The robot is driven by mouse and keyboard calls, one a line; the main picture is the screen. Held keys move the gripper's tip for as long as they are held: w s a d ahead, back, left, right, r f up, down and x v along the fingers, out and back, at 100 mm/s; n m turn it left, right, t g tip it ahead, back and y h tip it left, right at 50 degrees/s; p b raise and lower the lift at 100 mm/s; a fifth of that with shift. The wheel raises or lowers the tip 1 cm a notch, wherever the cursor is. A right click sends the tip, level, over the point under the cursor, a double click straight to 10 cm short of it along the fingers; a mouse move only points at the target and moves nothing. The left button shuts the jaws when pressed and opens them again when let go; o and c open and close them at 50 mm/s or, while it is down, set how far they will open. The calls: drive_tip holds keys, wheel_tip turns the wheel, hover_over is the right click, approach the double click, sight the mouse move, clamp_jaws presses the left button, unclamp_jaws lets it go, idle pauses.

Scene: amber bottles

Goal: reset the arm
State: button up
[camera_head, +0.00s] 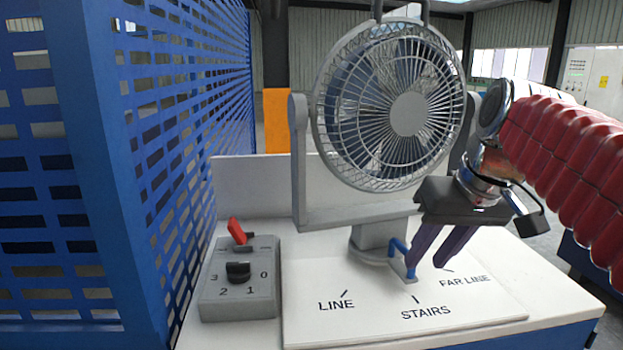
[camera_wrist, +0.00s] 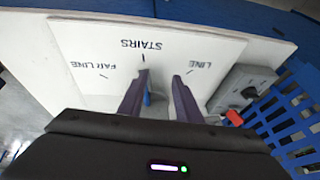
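My gripper (camera_head: 425,270) hangs fingers-down in front of the fan's base, over the white board, at the end of my red-sleeved arm. Its two purple fingers are apart. In the wrist view my gripper (camera_wrist: 159,78) shows a clear gap between the fingers. A blue lever (camera_head: 402,250) at the fan's foot stands beside the fingers in the head view. In the wrist view part of the blue lever (camera_wrist: 147,98) shows between them. I cannot tell whether the fingers touch it.
A grey caged fan (camera_head: 370,110) stands just behind my gripper. A grey control box (camera_head: 240,285) with a red switch (camera_head: 236,231) and black knob (camera_head: 238,271) is at left. The board (camera_head: 375,325) reads LINE, STAIRS and FAR LINE. A blue mesh wall (camera_head: 180,130) closes the left.

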drive_tip(key=s+a+f+h, duration=0.1)
drive_tip(key=s+f, duration=0.6)
drive_tip(key=f, duration=0.2)
drive_tip(key=s+a+f+m+t, duration=0.1)
drive_tip(key=s+a+f, duration=0.1)
drive_tip(key=s+f, duration=0.4)
wheel_tip(320, 180, down, 3)
drive_tip(key=shift+s+f+h, duration=0.15)
drive_tip(key=shift+s+h, duration=0.25)
